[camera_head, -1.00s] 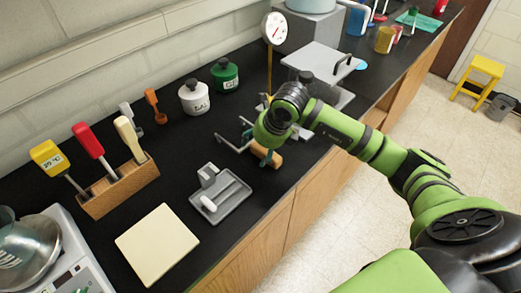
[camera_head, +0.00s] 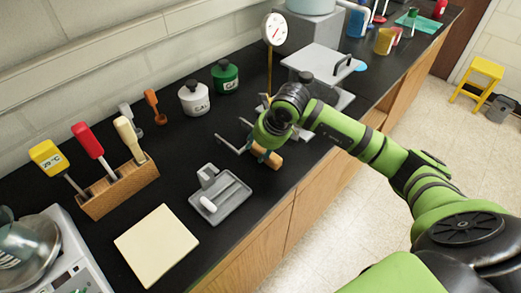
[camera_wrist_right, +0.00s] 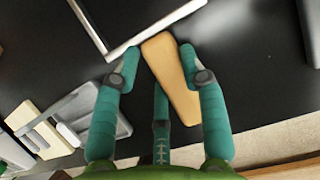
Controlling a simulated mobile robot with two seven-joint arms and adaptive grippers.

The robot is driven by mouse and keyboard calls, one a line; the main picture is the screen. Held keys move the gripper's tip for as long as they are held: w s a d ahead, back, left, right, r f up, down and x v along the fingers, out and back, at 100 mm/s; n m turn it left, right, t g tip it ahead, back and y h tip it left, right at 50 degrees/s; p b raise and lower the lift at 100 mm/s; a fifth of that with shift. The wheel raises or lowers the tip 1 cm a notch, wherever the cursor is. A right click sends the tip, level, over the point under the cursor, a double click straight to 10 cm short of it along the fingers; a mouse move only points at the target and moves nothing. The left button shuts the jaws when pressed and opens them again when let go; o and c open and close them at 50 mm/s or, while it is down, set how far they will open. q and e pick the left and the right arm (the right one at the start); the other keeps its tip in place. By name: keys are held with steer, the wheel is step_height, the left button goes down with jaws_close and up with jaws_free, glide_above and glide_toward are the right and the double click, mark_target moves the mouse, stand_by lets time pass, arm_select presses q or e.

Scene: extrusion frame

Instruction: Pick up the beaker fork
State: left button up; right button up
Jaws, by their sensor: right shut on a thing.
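The beaker fork has a tan wooden handle (camera_head: 267,157) and a grey metal fork frame (camera_head: 231,146) that points left toward the back of the black bench. My right gripper (camera_head: 262,147) is over the handle, shut on it. In the right wrist view, the handle (camera_wrist_right: 171,70) lies between the teal fingers of my right gripper (camera_wrist_right: 160,66), with the metal frame (camera_wrist_right: 105,35) beyond them. Whether the fork touches the bench is hard to tell. My left gripper is out of view.
A grey tray (camera_head: 232,201) with a white piece lies in front of the fork. A cream square plate (camera_head: 156,246) and a wooden block with tools (camera_head: 120,190) are to the left. White (camera_head: 194,98) and green jars (camera_head: 226,76) stand behind; a gauge stand (camera_head: 274,30) is close by.

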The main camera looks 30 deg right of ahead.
mark_target(255, 145)
steer(key=shift+s+f, duration=0.15)
steer(key=shift+f, duration=0.05)
steer(key=shift+r+p, duration=0.3)
steer(key=shift+p, duration=0.25)
steer(key=r+b, duration=0.1)
steer(key=r, duration=0.1)
steer(key=r+b, duration=0.2)
steer(key=shift+w+d, duration=0.1)
steer(key=shift+w, duration=0.1)
steer(key=d+r+b, duration=0.3)
steer(key=d+r, duration=0.4)
steer(key=d, duration=0.4)
steer(key=shift+s+d+b, duration=0.15)
steer(key=shift+d+b, duration=0.15)
steer(key=shift+b, duration=0.1)
steer(key=o, duration=0.5)
jaws_close()
